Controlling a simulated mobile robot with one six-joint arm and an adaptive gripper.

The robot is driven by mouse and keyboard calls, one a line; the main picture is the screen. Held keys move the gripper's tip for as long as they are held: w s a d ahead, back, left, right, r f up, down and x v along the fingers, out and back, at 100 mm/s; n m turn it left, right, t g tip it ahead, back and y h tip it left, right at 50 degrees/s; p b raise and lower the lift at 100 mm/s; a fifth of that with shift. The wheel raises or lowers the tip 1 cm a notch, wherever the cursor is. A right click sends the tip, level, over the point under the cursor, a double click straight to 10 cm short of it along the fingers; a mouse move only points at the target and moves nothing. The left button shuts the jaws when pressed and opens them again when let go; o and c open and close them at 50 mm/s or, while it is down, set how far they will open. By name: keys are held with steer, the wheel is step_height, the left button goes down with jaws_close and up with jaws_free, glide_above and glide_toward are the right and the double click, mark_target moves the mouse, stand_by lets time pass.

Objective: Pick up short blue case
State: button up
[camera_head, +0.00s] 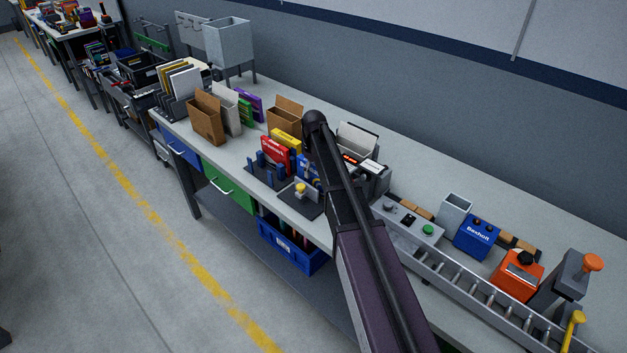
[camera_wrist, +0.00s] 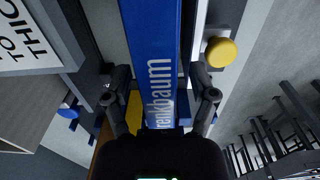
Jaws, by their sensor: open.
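A blue case (camera_wrist: 152,45) with white lettering ending in "nkbaum" fills the middle of the wrist view. My gripper (camera_wrist: 159,80) is open, with one finger on each side of this case. I cannot tell whether either finger touches it. In the head view a blue case (camera_head: 308,166) stands on the bench beside a red box, partly hidden by my arm. It seems to be the same one. My gripper is hidden behind my arm in the head view.
A red box (camera_head: 274,154) and a yellow box (camera_head: 287,141) stand close by. A fixture with a yellow knob (camera_head: 300,189) is in front; a yellow knob (camera_wrist: 221,52) shows right of the case in the wrist view. A roller conveyor (camera_head: 470,283) lies to the right.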

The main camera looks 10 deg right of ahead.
stand_by(0.4)
jaws_close()
steer(key=shift+r, duration=0.1)
steer(key=shift+s+a+r+p, duration=0.15)
steer(key=shift+r+p, duration=0.45)
steer(key=shift+p, duration=0.05)
step_height(320, 180, up, 6)
steer(key=p, duration=0.5)
steer(key=shift+f+p, duration=0.15)
steer(key=shift+p, duration=0.2)
steer(key=shift+s+a+r, duration=0.1)
steer(key=shift+r, duration=0.15)
steer(key=s+a, duration=1.1)
steer(key=a, duration=0.4)
steer(key=shift+s+a+f, duration=0.15)
steer(key=shift+a+f, duration=0.15)
steer(key=shift+a, duration=0.05)
